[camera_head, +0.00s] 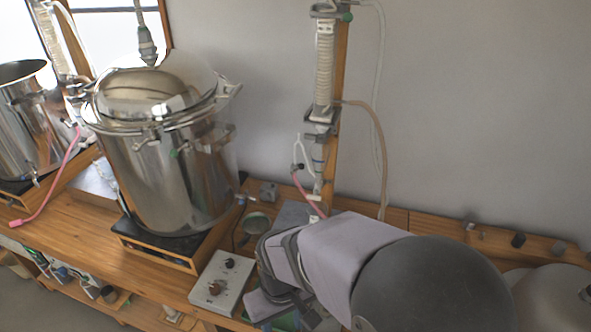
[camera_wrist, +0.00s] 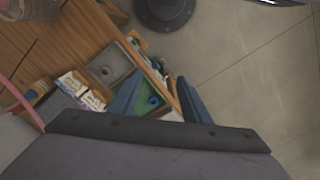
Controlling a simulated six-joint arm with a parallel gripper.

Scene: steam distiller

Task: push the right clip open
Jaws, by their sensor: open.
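The large steel pot (camera_head: 165,180) with a domed lid (camera_head: 150,92) stands left of centre in the head view. A clip (camera_head: 229,90) sits at the right side of the lid rim and sticks outward; I cannot tell clearly whether it is latched. Another clip (camera_head: 147,138) is at the front of the rim. My gripper is low in the head view, well below and right of the pot, partly hidden by my arm. In the wrist view my gripper (camera_wrist: 158,98) has its two blue fingers apart, pointing down toward the lower shelf and floor. The pot's clips are not clear there.
A white control box (camera_head: 222,284) with dark knobs is on the wooden bench in front of my arm. A column (camera_head: 324,65) with hoses rises behind. A second pot (camera_head: 25,125) stands at far left. The wrist view shows bare floor (camera_wrist: 255,70) at right.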

